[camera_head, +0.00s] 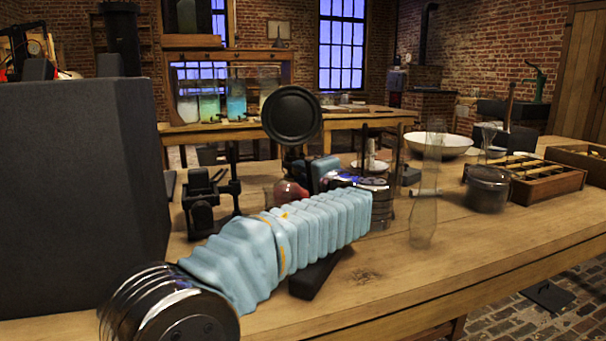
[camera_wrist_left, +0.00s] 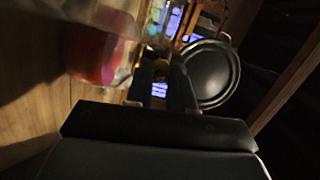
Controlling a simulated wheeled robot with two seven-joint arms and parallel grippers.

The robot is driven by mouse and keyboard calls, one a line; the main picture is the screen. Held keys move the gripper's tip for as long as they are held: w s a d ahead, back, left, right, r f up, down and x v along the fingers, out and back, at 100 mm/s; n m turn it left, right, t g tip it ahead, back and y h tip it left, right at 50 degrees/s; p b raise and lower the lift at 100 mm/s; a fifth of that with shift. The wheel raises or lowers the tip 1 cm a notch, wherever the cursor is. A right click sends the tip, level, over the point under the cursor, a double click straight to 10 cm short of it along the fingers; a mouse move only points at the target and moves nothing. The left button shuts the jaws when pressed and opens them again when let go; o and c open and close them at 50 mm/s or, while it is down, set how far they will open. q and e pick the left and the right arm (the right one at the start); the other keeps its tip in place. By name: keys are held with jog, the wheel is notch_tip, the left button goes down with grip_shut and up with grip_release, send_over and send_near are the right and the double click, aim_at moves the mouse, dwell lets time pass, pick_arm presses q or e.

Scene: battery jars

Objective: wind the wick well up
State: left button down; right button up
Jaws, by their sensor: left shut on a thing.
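The lamp's red glass font (camera_head: 290,193) stands on the bench, partly hidden behind my left arm. A red glass body (camera_wrist_left: 92,52) shows at the upper left of the left wrist view. A round black disc, seemingly the lamp's reflector (camera_head: 292,114), stands above the font; it also shows in the left wrist view (camera_wrist_left: 211,73). My left gripper (camera_head: 312,172) is beside the lamp, its fingers (camera_wrist_left: 162,78) shut on a small brass-coloured piece that looks like the wick knob (camera_wrist_left: 160,66). The wick itself cannot be made out. My right gripper is out of view.
A clear glass chimney (camera_head: 426,190) stands upright right of my left wrist. Farther right are a lidded round pot (camera_head: 488,190), a white bowl (camera_head: 440,145) and a wooden tray (camera_head: 548,188). A black apparatus (camera_head: 208,200) stands left. The front right bench is clear.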

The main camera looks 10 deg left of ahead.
pick_arm(q)
jog(key=m, duration=0.1)
jog(key=m+t, duration=0.1)
jog(key=m, duration=0.1)
jog(key=m+y+b, duration=0.1)
jog(key=shift+f+m+t, duration=0.3)
jog(key=shift+f+m, duration=0.05)
jog(key=shift+m, duration=0.35)
jog(key=c, duration=1)
grip_release()
jog(key=b+v, duration=0.1)
jog(key=v, duration=1.2)
jog(key=shift+s+d+f, duration=0.2)
jog(key=shift+s+d, duration=0.05)
jog(key=shift+d, duration=0.1)
